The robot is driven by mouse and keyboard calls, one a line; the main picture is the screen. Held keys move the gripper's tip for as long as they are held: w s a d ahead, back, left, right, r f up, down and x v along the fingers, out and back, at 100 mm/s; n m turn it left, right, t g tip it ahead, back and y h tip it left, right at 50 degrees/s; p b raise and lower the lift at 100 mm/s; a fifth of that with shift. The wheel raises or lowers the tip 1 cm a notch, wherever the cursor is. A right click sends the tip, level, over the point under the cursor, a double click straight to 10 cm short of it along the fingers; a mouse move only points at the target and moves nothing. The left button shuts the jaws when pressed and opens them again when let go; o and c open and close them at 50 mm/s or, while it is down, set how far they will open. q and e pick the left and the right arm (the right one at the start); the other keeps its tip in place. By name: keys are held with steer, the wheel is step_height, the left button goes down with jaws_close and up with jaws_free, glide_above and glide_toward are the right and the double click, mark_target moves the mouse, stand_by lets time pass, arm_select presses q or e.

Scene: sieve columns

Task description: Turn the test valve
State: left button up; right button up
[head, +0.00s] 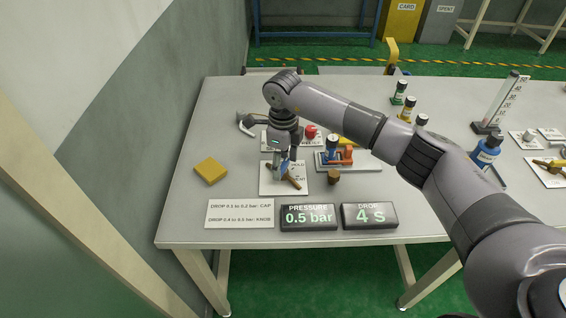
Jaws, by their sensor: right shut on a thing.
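My right arm reaches in from the right, and my right gripper (284,168) points down over a white card (270,188) whose partly hidden print seems to read HOLD and VENT. It is shut on what appears to be the test valve (292,182), a small piece with a brown bar slanting across the card. The fingers hide much of it, so its exact turn is hard to tell. The pressure display (308,217) reads 0.5 bar, and the drop display (369,215) reads 4 s. My left gripper is not in view.
A yellow block (211,170) lies left of the card. A small brown cylinder (333,177) and a rack with blue and orange parts (348,161) are close on the right. A red knob (311,131) stands behind. A paper note (240,213) lies in front.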

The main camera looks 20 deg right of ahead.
mark_target(283, 166)
steer(key=shift+m, duration=1.9)
steer(key=o, duration=1.2)
steer(key=shift+c, duration=0.2)
steer(key=shift+r, duration=0.1)
step_height(283, 166, up, 12)
